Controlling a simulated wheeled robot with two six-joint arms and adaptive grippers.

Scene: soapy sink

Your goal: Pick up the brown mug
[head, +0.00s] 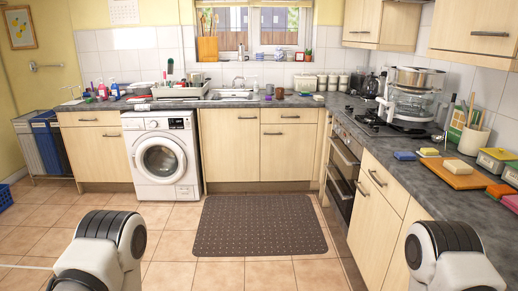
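A small brown mug-like object (279,93) stands on the far worktop, just right of the sink (232,94). It is too small in the head view for me to make out a handle, so I cannot be sure that it is the mug. Another small dark object (269,89) stands close to its left. Only white links of my two arms show, at the bottom left and bottom right. Neither gripper is in view, and both are far from the worktop by the sink.
A dark mat (260,225) lies on the open tiled floor. A washing machine (161,156) and cupboards stand under the far worktop. The right worktop carries a hob (372,120), a steamer (412,97), an orange board (456,175) and sponges. A drying rack (180,90) stands left of the sink.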

